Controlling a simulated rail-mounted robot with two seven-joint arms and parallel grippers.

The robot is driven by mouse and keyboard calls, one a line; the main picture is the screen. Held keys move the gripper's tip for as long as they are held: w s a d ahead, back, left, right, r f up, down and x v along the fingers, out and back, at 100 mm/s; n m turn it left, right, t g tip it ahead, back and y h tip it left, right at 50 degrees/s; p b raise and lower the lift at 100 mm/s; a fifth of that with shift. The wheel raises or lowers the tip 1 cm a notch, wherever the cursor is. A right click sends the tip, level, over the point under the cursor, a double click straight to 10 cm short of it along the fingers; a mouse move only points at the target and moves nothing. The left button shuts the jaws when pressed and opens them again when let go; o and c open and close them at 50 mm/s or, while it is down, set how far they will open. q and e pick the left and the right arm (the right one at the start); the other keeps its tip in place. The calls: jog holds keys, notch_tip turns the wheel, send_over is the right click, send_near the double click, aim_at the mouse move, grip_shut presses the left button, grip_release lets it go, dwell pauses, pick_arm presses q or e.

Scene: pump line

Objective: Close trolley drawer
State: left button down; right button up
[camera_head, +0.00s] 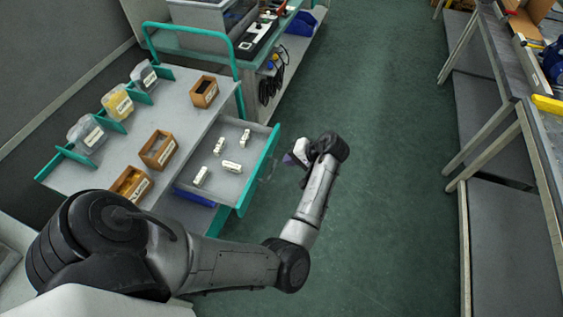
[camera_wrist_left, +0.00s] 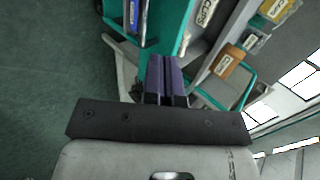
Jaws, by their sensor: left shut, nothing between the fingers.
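The trolley (camera_head: 195,122) stands at the left in the head view, with a grey top and teal edges. Its drawer (camera_head: 259,168) is pulled out to the right, and several small white labelled blocks (camera_head: 232,166) lie inside. My left gripper (camera_head: 291,158) is just right of the teal drawer front, apart from it in the picture. In the left wrist view, its purple fingers (camera_wrist_left: 166,78) are shut together with nothing between them. Teal edges show just beyond the fingers there; whether they touch is unclear. My right gripper is not in view.
Wooden boxes (camera_head: 158,150) and clear bins (camera_head: 118,103) sit on the trolley top. A second cart (camera_head: 190,40) with a grey crate stands behind it. A workbench (camera_head: 520,75) runs along the right. The green floor (camera_head: 390,150) between them is clear.

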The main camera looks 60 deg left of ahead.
aim_at(264, 165)
pick_arm(q)
jog(key=b+x, duration=0.1)
jog(key=x, duration=0.6)
jog(key=shift+s+a+f+b, duration=0.15)
jog(key=shift+f+b, duration=0.05)
jog(key=shift+b, duration=0.1)
jog(key=shift+x, duration=0.95)
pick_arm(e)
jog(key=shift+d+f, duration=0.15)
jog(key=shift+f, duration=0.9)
pick_arm(q)
jog(key=shift+r, duration=0.1)
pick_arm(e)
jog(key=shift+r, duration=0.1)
